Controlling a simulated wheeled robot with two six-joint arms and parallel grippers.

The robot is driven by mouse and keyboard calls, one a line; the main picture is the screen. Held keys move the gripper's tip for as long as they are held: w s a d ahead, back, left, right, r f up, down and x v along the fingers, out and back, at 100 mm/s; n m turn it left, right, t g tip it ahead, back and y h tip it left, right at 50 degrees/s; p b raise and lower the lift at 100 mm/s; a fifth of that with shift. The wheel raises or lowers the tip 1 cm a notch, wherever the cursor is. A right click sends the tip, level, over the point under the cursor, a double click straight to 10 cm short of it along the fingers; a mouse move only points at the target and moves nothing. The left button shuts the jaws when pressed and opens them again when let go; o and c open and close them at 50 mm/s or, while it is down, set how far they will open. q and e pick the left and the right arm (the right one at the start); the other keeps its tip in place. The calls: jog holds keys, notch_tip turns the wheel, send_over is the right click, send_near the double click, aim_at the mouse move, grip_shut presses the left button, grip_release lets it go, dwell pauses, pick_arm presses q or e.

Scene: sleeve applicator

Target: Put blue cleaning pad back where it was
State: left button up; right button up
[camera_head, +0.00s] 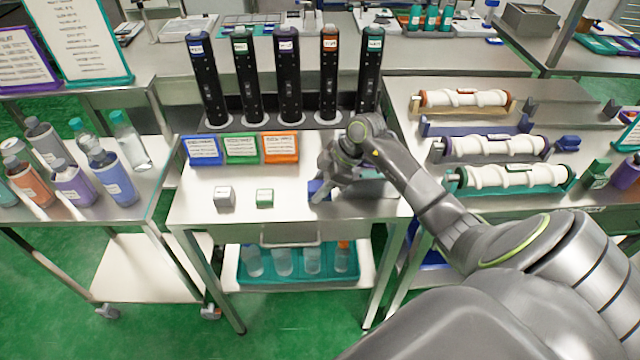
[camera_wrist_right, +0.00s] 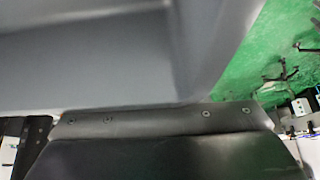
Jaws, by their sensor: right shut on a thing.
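My right gripper (camera_head: 328,186) reaches down over the right part of the middle steel table and is shut on a small blue thing (camera_head: 317,188), most likely the blue cleaning pad. The fingers and arm hide most of it, and I cannot tell whether it touches the table. My left gripper is out of view.
Blue (camera_head: 203,150), green (camera_head: 241,148) and orange (camera_head: 280,147) labelled holders line the table's back. Several tall black dispensers (camera_head: 246,85) stand behind them. A grey tray (camera_head: 375,188) lies right of the gripper, partly behind my arm.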

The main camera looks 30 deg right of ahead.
jog(key=o, duration=1)
jog(key=b+v, duration=0.1)
jog(key=v, duration=1.1)
jog(key=shift+s+b, duration=0.1)
jog(key=shift+b, duration=0.25)
jog(key=shift+a, duration=0.1)
